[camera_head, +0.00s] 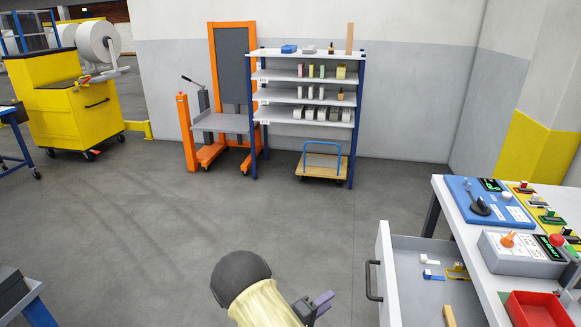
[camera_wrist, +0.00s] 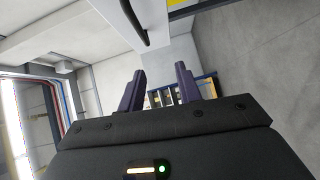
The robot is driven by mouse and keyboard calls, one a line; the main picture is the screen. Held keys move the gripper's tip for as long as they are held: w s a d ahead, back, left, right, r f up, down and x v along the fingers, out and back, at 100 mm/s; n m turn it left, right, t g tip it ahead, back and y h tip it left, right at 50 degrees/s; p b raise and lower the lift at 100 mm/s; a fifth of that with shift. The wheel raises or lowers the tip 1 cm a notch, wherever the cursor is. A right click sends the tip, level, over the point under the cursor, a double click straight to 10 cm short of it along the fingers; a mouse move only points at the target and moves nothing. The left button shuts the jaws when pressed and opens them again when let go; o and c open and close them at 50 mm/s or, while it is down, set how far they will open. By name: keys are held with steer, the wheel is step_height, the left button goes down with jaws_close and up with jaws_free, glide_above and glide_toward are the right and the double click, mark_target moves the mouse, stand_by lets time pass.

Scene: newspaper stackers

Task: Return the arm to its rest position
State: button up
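My gripper (camera_head: 320,303) shows at the bottom centre of the head view, in front of the open drawer and to its left. My arm is folded low, and its rounded dark and cream links hide part of the floor. In the wrist view my gripper (camera_wrist: 161,72) has its two dark fingers apart with nothing between them. The drawer handle (camera_wrist: 134,22) shows beyond the fingers at the top of that view. My gripper does not appear to touch anything.
An open drawer (camera_head: 388,287) with a dark handle (camera_head: 374,281) juts from the workbench (camera_head: 452,205) at the right. The bench top holds control boxes and a red tray (camera_head: 538,310). A blue-framed table (camera_head: 36,298) stands lower left. The middle floor (camera_head: 190,225) is clear.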

step_height(320, 180, up, 8)
steer(key=m+g+y, duration=0.2)
steer(key=m+y, duration=0.3)
steer(key=y, duration=0.6)
steer(key=s+d+r+m+g+y, duration=0.1)
steer(key=s+d+r+g, duration=0.15)
steer(key=s, duration=0.45)
steer(key=s+d+r+g+y, duration=0.1)
steer(key=s+r+g, duration=0.15)
steer(key=s, duration=0.35)
steer(key=s+d+r+m+g+y, duration=0.1)
steer(key=s+d+r, duration=0.15)
steer(key=s, duration=0.45)
steer(key=w+p+v, duration=0.2)
steer(key=p+v, duration=0.6)
steer(key=p, duration=0.1)
steer(key=w+r+p+v, duration=0.1)
steer(key=w+p+v, duration=0.1)
steer(key=p+v, duration=0.6)
steer(key=shift+a+r+p, duration=0.4)
steer(key=shift+a+r, duration=0.3)
steer(key=shift+w, duration=0.25)
